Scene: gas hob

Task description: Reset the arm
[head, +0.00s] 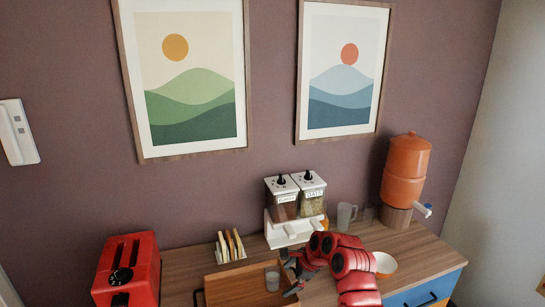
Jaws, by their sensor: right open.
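My right arm (350,264), red with black joints, reaches in from the bottom right over the wooden counter. My right gripper (289,273) is dark and open, pointing left, near the right edge of a wooden tray (235,289). A small grey cup (272,281) stands in the tray just left of the fingers. Nothing shows between the fingers. My left gripper is not in view.
A white double dispenser (290,234) stands behind my right gripper. A bowl (385,264) sits partly behind my arm. A red toaster (128,271), a rack (230,245), a clear mug (345,215) and an orange water dispenser (405,170) line the counter (189,264).

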